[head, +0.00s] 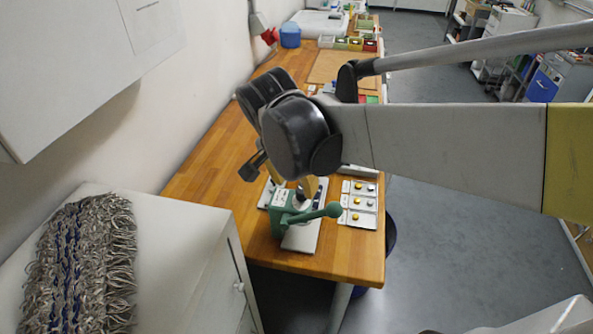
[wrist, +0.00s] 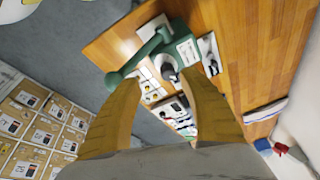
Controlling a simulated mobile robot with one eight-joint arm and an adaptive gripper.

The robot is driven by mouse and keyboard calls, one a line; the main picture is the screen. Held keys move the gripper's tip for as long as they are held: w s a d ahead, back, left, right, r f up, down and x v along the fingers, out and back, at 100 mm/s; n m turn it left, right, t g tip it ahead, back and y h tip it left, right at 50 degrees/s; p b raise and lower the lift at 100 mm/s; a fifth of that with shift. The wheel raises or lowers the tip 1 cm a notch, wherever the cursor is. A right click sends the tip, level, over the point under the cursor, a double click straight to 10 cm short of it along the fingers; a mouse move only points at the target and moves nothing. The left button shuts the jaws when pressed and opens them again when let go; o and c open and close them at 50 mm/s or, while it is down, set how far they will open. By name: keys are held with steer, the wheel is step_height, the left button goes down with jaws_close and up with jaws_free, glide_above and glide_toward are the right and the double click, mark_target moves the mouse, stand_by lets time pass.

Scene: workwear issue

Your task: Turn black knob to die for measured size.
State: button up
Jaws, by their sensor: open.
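A green press (head: 288,215) with a long green lever stands on a light base plate at the near end of the wooden bench. In the wrist view the press (wrist: 183,48) lies beyond my fingers. Its black knob (wrist: 169,73) shows between my two yellow fingertips, with a pale face around it. My gripper (wrist: 163,76) is open, with a finger on either side of the knob; I cannot tell whether either touches it. In the head view my gripper (head: 304,187) is over the press, and my arm hides much of it. The knob's setting is too small to read.
A board with yellow and silver round pieces (head: 358,203) lies right of the press. The green lever (head: 331,210) sticks out towards the bench's right edge. A white cabinet (head: 190,235) with a grey mop-like textile (head: 80,265) stands at the near left.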

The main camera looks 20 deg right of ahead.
mark_target(301, 190)
steer(key=w+d+f+m, duration=0.1)
steer(key=f, duration=0.2)
steer(key=w+d+f+m+g+h, duration=0.1)
steer(key=w+f+m, duration=0.1)
steer(key=f, duration=0.1)
steer(key=w+d+f+m, duration=0.1)
steer(key=f+m, duration=0.1)
steer(key=f, duration=0.1)
steer(key=shift+w+d+g+h+b, duration=0.3)
steer(key=shift+d+b, duration=0.1)
jaws_close()
